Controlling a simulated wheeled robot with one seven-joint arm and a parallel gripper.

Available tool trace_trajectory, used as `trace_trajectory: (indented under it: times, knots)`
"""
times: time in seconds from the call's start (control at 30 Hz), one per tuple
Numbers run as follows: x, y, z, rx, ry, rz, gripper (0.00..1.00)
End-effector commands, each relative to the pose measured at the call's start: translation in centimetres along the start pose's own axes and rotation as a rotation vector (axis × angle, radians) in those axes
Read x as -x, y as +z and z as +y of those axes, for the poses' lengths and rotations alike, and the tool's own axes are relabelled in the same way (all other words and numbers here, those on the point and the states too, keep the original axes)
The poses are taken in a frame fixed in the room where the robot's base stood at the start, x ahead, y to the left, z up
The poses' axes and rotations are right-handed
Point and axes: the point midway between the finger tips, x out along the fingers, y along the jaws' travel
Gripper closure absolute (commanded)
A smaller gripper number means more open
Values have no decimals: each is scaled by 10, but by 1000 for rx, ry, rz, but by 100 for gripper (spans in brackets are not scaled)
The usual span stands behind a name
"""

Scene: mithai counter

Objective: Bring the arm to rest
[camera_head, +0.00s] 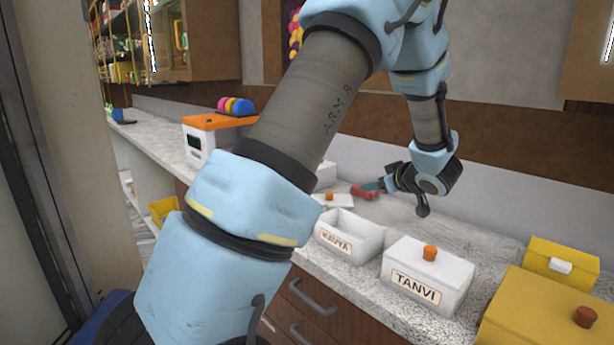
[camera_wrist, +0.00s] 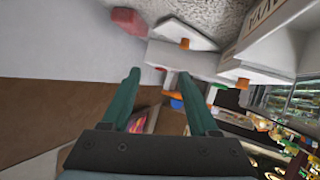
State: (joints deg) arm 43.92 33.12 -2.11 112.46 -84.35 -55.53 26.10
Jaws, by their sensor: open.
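My arm reaches over the counter in the head view, and my gripper (camera_head: 374,186) is at its far end, near the back wall. In the wrist view the two teal fingers of my gripper (camera_wrist: 158,76) stand apart with nothing held between them. A red block (camera_head: 364,193) appears beside the fingertips in the head view. In the wrist view the red block (camera_wrist: 128,21) lies beyond the fingers, outside the gap. Whether the fingers touch the counter cannot be told.
The white KAVYA box (camera_head: 346,241) stands open; a white lid with an orange knob (camera_head: 333,201) lies behind it. The white TANVI box (camera_head: 428,281) is lidded. Yellow boxes (camera_head: 525,320) fill the right end. An orange-topped white machine (camera_head: 205,138) stands left. Speckled counter (camera_head: 485,222) is clear behind TANVI.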

Motion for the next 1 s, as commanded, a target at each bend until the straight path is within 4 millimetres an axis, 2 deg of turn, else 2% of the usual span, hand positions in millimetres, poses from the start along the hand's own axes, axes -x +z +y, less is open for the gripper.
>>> trace_trajectory:
  times: [0.03,0.17,0.27,0.37,0.6,0.73,0.83,0.9,1.0]
  knots:
    - [-7,-12,-5,-3,40,-20,40]
    - [-18,-31,-20,-41,174,-112,40]
    - [-17,-38,-49,-107,271,-228,40]
    - [-4,-33,-94,-198,328,-370,40]
    - [53,2,-239,-432,277,-730,40]
    - [82,14,-297,-515,208,-857,40]
    - [96,18,-324,-554,169,-915,40]
    - [102,29,-326,-560,161,-973,40]
    - [105,33,-327,-563,155,-999,40]
